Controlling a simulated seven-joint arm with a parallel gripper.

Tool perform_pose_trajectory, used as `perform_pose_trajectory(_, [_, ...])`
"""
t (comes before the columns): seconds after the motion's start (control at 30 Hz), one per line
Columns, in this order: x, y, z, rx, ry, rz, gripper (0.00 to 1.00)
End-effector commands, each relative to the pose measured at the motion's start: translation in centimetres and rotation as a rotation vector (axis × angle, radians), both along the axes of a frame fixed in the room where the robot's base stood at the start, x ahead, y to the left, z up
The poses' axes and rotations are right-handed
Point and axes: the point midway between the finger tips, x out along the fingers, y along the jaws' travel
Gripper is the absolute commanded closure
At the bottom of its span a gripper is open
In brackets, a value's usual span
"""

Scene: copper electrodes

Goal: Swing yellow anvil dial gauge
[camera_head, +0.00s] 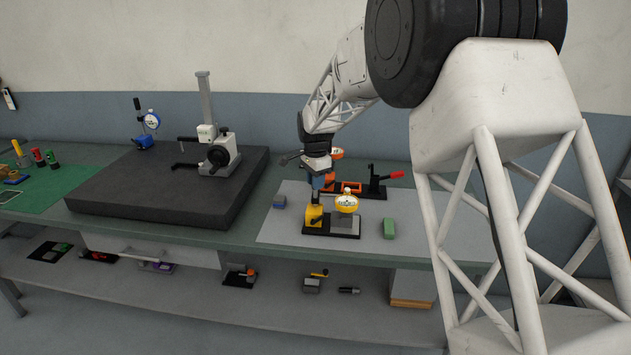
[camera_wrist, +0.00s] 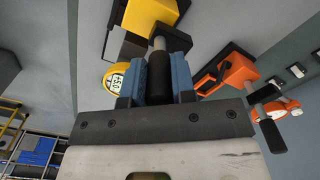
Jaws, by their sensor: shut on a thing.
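The yellow anvil (camera_head: 314,216) stands on a dark base plate at the left end of its fixture. The yellow-rimmed dial gauge (camera_head: 346,202) sits just right of it, above a grey block. The wrist view shows the yellow anvil (camera_wrist: 150,14) at the top and the dial gauge (camera_wrist: 115,81) at left, partly hidden. My gripper (camera_head: 320,187) is above the yellow anvil. In the wrist view, my gripper's blue fingers (camera_wrist: 157,80) are shut on a black handle (camera_wrist: 158,72). A grey rod joins the handle to the yellow and black parts above it.
A dark surface plate (camera_head: 150,192) with a gauge stand (camera_head: 212,148) fills the bench's left.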

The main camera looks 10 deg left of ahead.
Motion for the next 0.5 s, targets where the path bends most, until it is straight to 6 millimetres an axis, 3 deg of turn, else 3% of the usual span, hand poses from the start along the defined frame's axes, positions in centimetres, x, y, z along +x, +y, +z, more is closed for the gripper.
perform_pose_trajectory(0.5, [0.02, 0.01, 0.09, 0.001, -0.001, -0.055, 1.00])
